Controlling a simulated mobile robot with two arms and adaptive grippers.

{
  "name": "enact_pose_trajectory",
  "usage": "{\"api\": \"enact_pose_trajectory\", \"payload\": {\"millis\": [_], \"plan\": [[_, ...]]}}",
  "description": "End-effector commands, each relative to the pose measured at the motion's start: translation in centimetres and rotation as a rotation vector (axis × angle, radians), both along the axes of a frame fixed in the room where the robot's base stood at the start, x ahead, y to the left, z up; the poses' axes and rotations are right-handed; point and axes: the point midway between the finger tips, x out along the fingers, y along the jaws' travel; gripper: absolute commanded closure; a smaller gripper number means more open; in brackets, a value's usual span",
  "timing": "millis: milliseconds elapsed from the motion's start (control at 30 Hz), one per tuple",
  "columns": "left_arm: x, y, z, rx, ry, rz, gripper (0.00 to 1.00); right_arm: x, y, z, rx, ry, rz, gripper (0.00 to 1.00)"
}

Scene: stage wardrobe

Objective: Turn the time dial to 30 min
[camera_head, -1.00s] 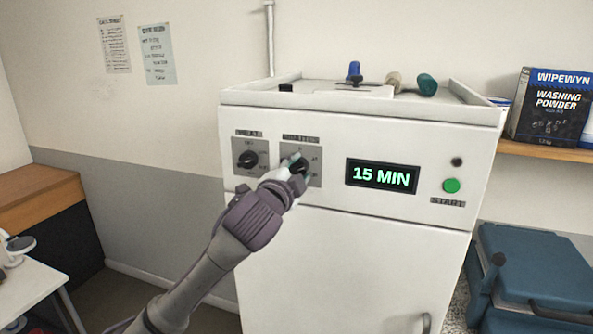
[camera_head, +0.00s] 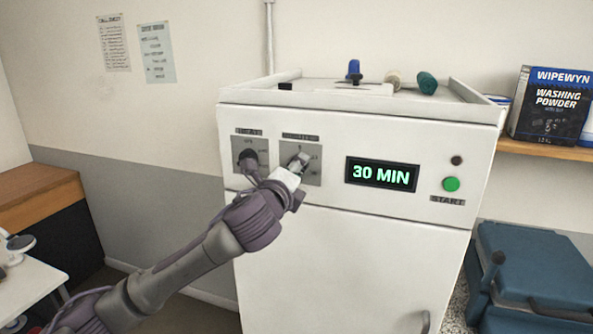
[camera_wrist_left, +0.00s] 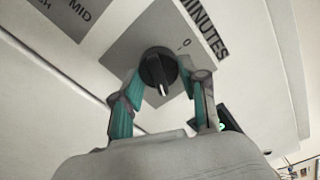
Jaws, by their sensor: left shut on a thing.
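The time dial is a black round knob (camera_wrist_left: 157,70) with a white pointer mark, on a grey plate (camera_head: 314,174) labelled "MINUTES" in the left wrist view. My left gripper (camera_head: 298,163) is at the dial and shut on it. In the left wrist view its two teal-padded fingers stand on either side of the knob. In the head view the gripper hides most of the dial. The display (camera_head: 382,174) on the white machine (camera_head: 350,270) reads "30 MIN" in green. My right gripper is not in view.
A second black dial (camera_head: 248,160) sits just left of the time dial, close to my left gripper. A green start button (camera_head: 451,184) is right of the display. Small items, including a blue one (camera_head: 354,70), lie on top. A washing powder box (camera_head: 549,106) stands on a shelf.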

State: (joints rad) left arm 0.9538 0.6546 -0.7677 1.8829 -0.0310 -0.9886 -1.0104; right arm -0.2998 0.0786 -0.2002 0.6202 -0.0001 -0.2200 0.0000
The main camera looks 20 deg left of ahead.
Motion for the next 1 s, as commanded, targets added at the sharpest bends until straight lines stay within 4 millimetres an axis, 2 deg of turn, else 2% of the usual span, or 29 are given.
{"api": "enact_pose_trajectory", "payload": {"millis": [300, 767, 800, 933, 1000], "plan": [[0.0, -0.02, -0.23, 0.095, 0.0, -0.001, 0.92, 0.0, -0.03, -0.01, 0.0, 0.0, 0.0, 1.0], [0.0, -0.05, -0.28, 0.106, 0.001, -0.001, 0.92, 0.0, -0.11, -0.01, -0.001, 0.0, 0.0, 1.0], [0.0, -0.05, -0.28, 0.106, 0.001, -0.001, 0.54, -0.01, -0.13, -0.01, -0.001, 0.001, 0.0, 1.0], [0.0, -0.03, -0.24, 0.106, 0.0, -0.001, 0.32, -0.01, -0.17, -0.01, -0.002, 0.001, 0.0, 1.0], [0.0, -0.03, -0.21, 0.106, -0.001, -0.001, 0.32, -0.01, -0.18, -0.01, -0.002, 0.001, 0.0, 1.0]]}}
